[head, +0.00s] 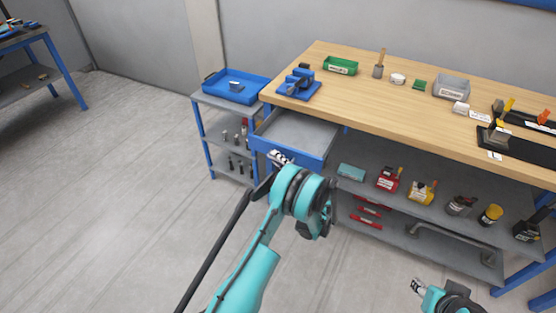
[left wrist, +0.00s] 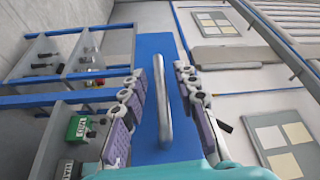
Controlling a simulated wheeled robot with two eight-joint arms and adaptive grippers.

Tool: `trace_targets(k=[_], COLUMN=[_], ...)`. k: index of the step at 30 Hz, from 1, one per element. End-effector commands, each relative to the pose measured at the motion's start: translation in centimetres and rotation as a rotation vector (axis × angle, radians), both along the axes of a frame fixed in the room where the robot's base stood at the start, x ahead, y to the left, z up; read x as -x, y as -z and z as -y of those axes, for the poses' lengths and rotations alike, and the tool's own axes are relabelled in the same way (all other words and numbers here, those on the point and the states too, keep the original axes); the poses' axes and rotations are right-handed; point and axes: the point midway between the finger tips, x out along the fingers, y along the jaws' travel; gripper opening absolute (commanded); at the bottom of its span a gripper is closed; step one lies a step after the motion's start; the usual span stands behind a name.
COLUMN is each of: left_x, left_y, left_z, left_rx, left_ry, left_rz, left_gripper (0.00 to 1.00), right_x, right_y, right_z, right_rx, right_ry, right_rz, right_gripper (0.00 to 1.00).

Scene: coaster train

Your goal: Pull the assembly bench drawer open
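The blue assembly bench drawer (head: 305,160) stands out from under the left end of the wooden bench top (head: 420,105), and its bare grey inside shows. Its blue front also fills the middle of the left wrist view (left wrist: 153,50). A grey bar handle (left wrist: 163,105) runs along that front. My left gripper (head: 277,157) is at the drawer front. In the left wrist view its two padded fingers (left wrist: 160,78) are apart, one on each side of the handle, with gaps visible. My right gripper (head: 417,286) is low at the right, away from the bench; its opening is too small to judge.
A grey shelf cart with a blue tray (head: 238,86) stands just left of the drawer. Bins and tools sit on the bench top, including a green bin (head: 340,65). The lower shelf (head: 375,190) holds several small containers. The floor (head: 110,200) at left is clear.

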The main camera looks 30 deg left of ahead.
Motion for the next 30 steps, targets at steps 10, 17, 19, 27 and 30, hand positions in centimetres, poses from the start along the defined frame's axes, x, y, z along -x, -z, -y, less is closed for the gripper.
trace_targets(k=[10, 17, 19, 27, 30], left_x=[0.2, 1.8, 2.4, 4.1, 4.4], left_y=[0.0, 0.3, 0.5, 0.8, 0.9], left_z=[0.6, 4.6, 6.1, 10.3, 10.9], left_rx=[0.0, -0.001, -0.001, 0.0, 0.0], left_ry=[0.0, 0.003, 0.004, 0.002, 0.001], left_rz=[0.0, 0.0, 0.0, 0.0, 0.0], left_gripper=[0.31, 0.31, 0.31, 0.31, 0.31], right_x=[0.0, 0.0, 0.0, 0.0, 0.0], right_y=[0.0, 0.0, 0.0, 0.0, 0.0], right_z=[0.0, 0.0, 0.0, 0.0, 0.0], right_rx=[0.0, 0.0, 0.0, 0.0, 0.0], right_ry=[0.0, 0.0, 0.0, 0.0, 0.0], right_rz=[0.0, 0.0, 0.0, 0.0, 0.0], right_gripper=[0.4, 0.4, 0.4, 0.4, 0.4])
